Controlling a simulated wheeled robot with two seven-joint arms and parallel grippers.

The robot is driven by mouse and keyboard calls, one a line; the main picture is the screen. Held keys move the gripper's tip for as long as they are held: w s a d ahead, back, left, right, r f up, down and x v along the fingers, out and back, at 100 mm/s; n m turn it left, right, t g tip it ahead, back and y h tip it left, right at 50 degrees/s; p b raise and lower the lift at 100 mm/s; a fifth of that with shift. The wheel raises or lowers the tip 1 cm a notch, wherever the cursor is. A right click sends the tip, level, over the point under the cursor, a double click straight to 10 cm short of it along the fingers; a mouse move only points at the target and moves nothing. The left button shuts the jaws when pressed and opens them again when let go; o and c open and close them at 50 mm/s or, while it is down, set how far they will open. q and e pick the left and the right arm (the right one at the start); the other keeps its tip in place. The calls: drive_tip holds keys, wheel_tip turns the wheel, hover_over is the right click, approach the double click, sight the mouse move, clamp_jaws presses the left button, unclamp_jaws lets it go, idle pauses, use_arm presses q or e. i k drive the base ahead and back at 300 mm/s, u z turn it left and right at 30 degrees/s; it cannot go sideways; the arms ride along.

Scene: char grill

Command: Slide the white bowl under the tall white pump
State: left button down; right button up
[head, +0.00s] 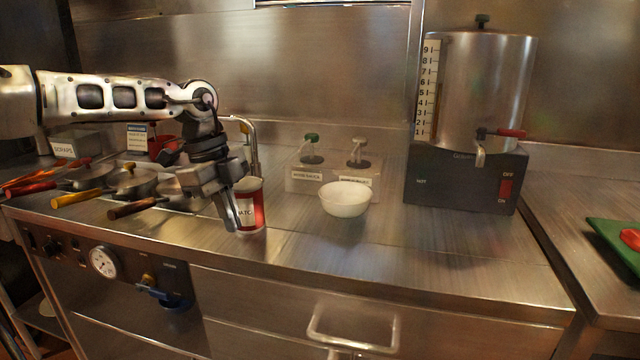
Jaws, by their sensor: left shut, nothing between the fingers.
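The white bowl (345,199) stands upright on the steel counter, in front of a steel sauce box (303,179). The white pump (358,150) rises from the right half of that box, behind the bowl. A green-topped pump (311,147) stands on the left half. The bowl hides part of the box's right label. My left gripper (232,220) is shut and points down, left of the bowl and apart from it. It is in front of a red and white cup (250,205) and hides part of it. My right gripper is not in view.
A large steel urn (482,95) on a black base stands right of the bowl. Several pans (130,182) with coloured handles lie left of my gripper. A green board (618,243) is at the far right. The counter's front right is clear.

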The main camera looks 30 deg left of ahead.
sight(343, 200)
drive_tip(key=i, duration=0.9)
